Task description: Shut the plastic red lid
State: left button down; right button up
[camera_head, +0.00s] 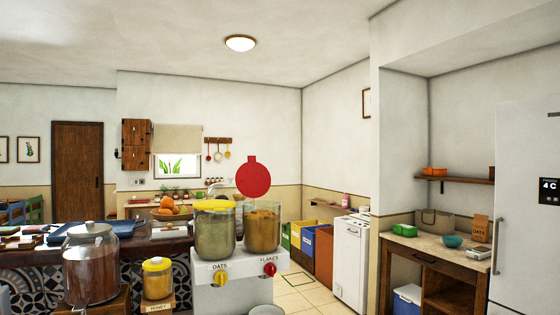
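The red lid (253,178) is a round disc with a small tab on top. It stands upright and open above the right-hand clear container (263,230), which holds orange-brown contents. This container sits on a white dispenser (235,279) with a red knob (270,269) labelled flakes. Beside it on the left, a clear container of oats (215,238) has a yellow lid (214,205) lying flat on top. Neither of my grippers is in view.
A glass jar (91,269) and a honey jar (157,280) with a yellow lid stand left of the dispenser. A fruit bowl (171,214) is behind. Coloured bins (309,246) line the wall at the right. Open tiled floor (298,291) shows right of the dispenser.

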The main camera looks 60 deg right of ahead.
aim_at(253, 180)
jog(key=z, duration=1.75)
